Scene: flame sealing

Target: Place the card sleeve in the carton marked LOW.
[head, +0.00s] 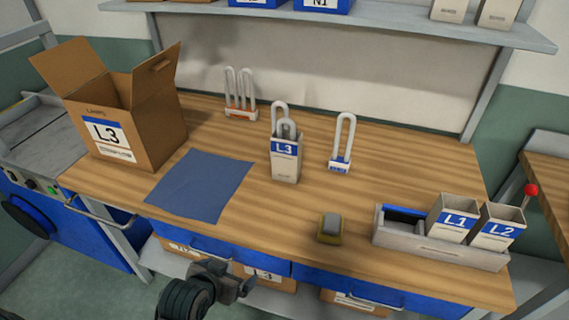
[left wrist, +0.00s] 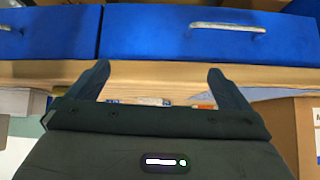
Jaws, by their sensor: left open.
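A card sleeve marked L3 (head: 285,160) stands upright on the table, with white U-shaped lamp tubes rising from its top. Two more sleeves, L1 (head: 452,219) and L2 (head: 497,227), stand in a grey tray (head: 430,248) at the right. An open brown carton marked L3 (head: 160,130) stands at the table's left, flaps up. I read LOW on no carton. My left gripper (head: 240,280) is open and empty, in front of the table's front edge and well short of the sleeves. The left wrist view shows its two fingers (left wrist: 158,70) apart. My right gripper is not in view.
A blue mat (head: 200,185) lies bare beside the carton. A yellow-grey block (head: 330,228) sits near the front edge. Lamp tubes stand at the back (head: 240,95) and on a blue-white base (head: 341,163). Labelled cartons (head: 265,278) sit under the table, below blue drawers (left wrist: 200,38).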

